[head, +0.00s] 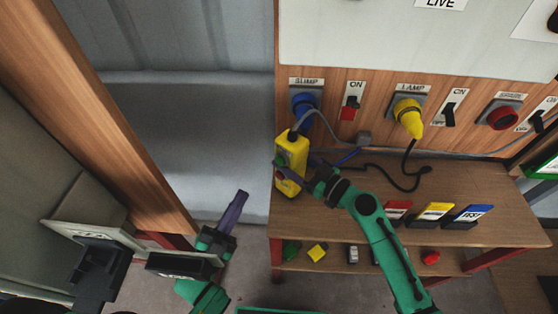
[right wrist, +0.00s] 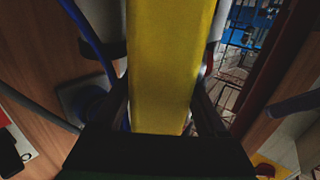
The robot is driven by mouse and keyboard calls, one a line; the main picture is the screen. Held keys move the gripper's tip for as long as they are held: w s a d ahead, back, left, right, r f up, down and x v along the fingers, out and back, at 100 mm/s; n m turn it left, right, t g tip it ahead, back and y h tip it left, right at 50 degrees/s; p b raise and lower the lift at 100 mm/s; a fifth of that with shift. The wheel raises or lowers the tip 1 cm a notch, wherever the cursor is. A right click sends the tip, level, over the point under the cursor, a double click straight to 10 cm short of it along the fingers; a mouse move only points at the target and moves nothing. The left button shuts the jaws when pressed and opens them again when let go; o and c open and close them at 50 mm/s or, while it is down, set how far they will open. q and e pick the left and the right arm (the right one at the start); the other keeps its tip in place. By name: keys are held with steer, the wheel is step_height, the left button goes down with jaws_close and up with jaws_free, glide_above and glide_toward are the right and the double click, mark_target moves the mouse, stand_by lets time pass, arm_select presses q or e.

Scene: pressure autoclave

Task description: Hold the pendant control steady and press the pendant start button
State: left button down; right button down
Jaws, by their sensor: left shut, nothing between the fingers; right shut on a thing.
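The yellow pendant control (head: 293,148) hangs off the left end of the bench on a grey cable, roughly upright and slightly tilted. My right gripper (head: 287,174) is shut on its lower part. In the right wrist view the yellow body (right wrist: 170,60) fills the middle, with a dark finger on each side. My left gripper (head: 238,200) has purple fingers, shut and empty. It is below and left of the pendant, apart from it. I cannot make out the start button; the pendant face is small in the head view and its buttons are not visible in the wrist view.
The wooden panel holds a blue plug (head: 304,101), a yellow plug (head: 408,116), a red socket (head: 503,117) and switches. A black cable (head: 385,172) lies on the bench (head: 300,232), near red, yellow and blue labelled holders. A wooden post (head: 110,110) stands at left.

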arm_select(q)
steer(key=shift+w+a+r+n+h, duration=0.1)
steer(key=shift+a+r+n+h, duration=0.05)
steer(key=shift+r+n+h, duration=0.2)
glide_toward(277, 158)
steer(key=shift+s+r+x, duration=0.1)
steer(key=shift+r+x, duration=0.05)
steer(key=shift+x, duration=1.15)
steer(key=shift+s+r+x, duration=0.1)
steer(key=shift+r+x, duration=0.1)
steer(key=shift+x, duration=1.15)
steer(key=shift+a, duration=0.15)
steer(key=shift+w+d, duration=0.25)
steer(key=shift+w, duration=0.1)
steer(key=shift+w+d, duration=0.25)
steer(key=shift+w, duration=0.1)
stand_by(0.3)
steer(key=shift+s+a, duration=0.55)
steer(key=shift+s, duration=0.15)
